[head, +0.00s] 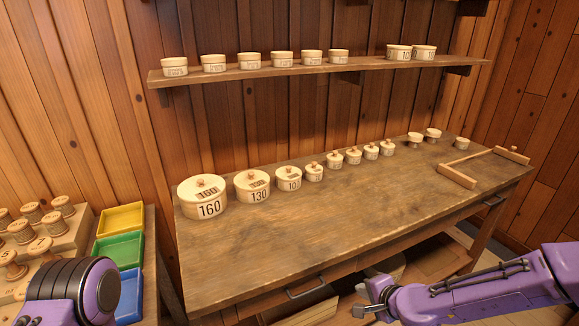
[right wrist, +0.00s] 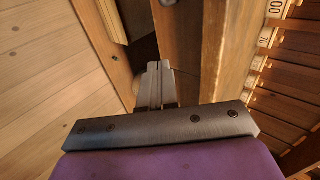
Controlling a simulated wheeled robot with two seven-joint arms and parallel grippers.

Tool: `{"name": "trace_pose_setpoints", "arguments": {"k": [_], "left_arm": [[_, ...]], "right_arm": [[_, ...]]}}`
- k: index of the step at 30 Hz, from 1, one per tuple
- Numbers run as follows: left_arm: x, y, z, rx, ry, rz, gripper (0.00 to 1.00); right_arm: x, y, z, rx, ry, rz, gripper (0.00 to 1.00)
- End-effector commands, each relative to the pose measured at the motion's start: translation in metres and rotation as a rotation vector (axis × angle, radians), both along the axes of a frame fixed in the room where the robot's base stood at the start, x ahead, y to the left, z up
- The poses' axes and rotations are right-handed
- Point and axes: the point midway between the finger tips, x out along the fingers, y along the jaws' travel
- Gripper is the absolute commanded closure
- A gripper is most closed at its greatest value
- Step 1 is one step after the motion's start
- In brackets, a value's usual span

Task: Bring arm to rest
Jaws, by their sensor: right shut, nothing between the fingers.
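My right arm comes in at the lower right of the head view, low in front of the workbench. Its gripper (head: 364,312) is at the bottom of that view, below the bench top's front edge. In the right wrist view the two grey fingers of the gripper (right wrist: 159,68) are together with nothing between them. Brown wooden parts lie close beyond the fingertips there. Of my left arm only a purple and black joint shows at the lower left of the head view; its gripper is out of view.
The workbench (head: 330,225) carries a row of round lidded boxes, the largest marked 160 (head: 203,197). A wooden frame (head: 480,166) lies at its right end. A shelf (head: 320,69) holds more boxes. Yellow (head: 121,219), green (head: 119,250) and blue (head: 130,283) trays stand left.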

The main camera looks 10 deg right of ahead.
Motion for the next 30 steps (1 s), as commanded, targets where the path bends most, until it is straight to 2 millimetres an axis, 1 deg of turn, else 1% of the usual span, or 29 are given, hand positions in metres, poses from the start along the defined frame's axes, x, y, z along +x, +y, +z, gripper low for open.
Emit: {"name": "trace_pose_setpoints", "arguments": {"k": [2, 5, 6, 8, 9, 10, 11, 12, 15, 16, 18, 20, 30], "left_arm": [[0.0, 0.0, 0.0, 0.0, 0.0, 0.0, 0.83], [0.0, 0.0, 0.0, 0.0, 0.0, 0.0, 0.83], [0.0, 0.0, 0.0, 0.0, 0.0, 0.0, 0.83], [0.0, 0.0, 0.0, 0.0, 0.0, 0.0, 0.83], [0.0, 0.0, 0.0, 0.0, 0.0, 0.0, 0.83], [0.0, 0.0, 0.0, 0.0, 0.0, 0.0, 0.83], [0.0, 0.0, 0.0, 0.0, 0.0, 0.0, 0.83], [0.0, 0.0, 0.0, 0.0, 0.0, 0.0, 0.83], [0.0, 0.0, 0.0, 0.0, 0.0, 0.0, 0.83], [0.0, 0.0, 0.0, 0.0, 0.0, 0.0, 0.83], [0.0, 0.0, 0.0, 0.0, 0.0, 0.0, 0.83], [0.0, 0.0, 0.0, 0.0, 0.0, 0.0, 0.83], [0.0, 0.0, 0.0, 0.0, 0.0, 0.0, 0.83]], "right_arm": [[-0.009, -0.01, -0.006, -0.071, -0.007, -0.04, 1.0], [-0.058, -0.019, -0.052, -0.266, 0.084, -0.019, 1.0], [-0.081, -0.024, -0.07, -0.343, 0.128, 0.003, 1.0], [-0.118, -0.032, -0.095, -0.459, 0.199, 0.049, 1.0], [-0.146, -0.038, -0.109, -0.536, 0.25, 0.089, 1.0], [-0.167, -0.043, -0.119, -0.591, 0.287, 0.124, 1.0], [-0.187, -0.048, -0.127, -0.643, 0.323, 0.161, 1.0], [-0.214, -0.053, -0.137, -0.703, 0.369, 0.214, 1.0], [-0.265, -0.061, -0.152, -0.792, 0.464, 0.342, 1.0], [-0.276, -0.062, -0.156, -0.806, 0.484, 0.374, 1.0], [-0.293, -0.062, -0.162, -0.823, 0.513, 0.425, 1.0], [-0.299, -0.061, -0.164, -0.821, 0.526, 0.436, 1.0], [-0.299, -0.061, -0.165, -0.82, 0.528, 0.436, 1.0]]}}
